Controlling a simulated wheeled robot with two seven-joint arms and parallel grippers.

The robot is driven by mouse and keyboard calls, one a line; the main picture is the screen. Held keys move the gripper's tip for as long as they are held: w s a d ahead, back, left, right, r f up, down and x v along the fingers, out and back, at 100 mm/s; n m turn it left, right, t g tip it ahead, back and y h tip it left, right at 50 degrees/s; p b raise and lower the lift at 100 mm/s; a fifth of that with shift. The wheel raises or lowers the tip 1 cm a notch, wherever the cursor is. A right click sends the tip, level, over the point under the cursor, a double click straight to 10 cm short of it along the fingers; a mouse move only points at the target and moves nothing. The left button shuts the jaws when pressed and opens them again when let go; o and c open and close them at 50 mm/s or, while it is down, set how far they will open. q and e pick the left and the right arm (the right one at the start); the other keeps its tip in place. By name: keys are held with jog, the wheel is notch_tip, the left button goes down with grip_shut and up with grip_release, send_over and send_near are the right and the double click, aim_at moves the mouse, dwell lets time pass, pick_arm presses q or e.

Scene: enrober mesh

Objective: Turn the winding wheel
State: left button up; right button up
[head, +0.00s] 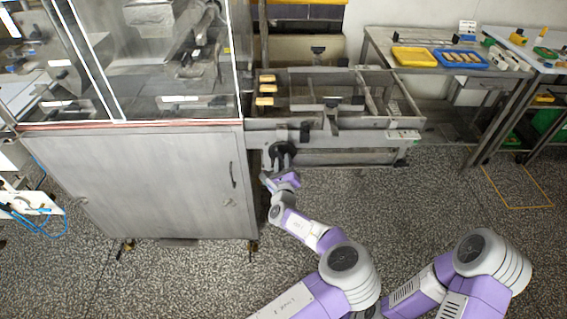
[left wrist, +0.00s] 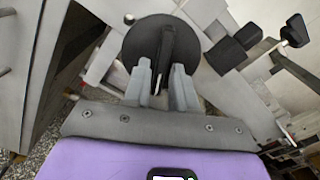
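The winding wheel (head: 282,150) is a dark round disc on the front of the metal conveyor frame, just right of the big cabinet. In the left wrist view the wheel (left wrist: 136,45) faces me, with a raised black bar (left wrist: 166,50) across its middle. My left gripper (head: 279,168) is at the wheel. The fingers cover part of the wheel's lower face. My right arm is at the lower right of the head view; its gripper is out of view.
The steel cabinet (head: 145,185) with a glazed top stands close left of my left forearm. The conveyor frame (head: 350,124) extends right of the wheel. Black knobs (left wrist: 233,48) stick out near the wheel. A table (head: 385,50) with yellow and blue trays stands behind right. Floor is clear at right.

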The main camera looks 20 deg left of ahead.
pick_arm(q)
jog(key=shift+o, duration=0.8)
jog(key=p+v, duration=0.1)
jog(key=v, duration=0.6)
jog(key=shift+s, duration=0.3)
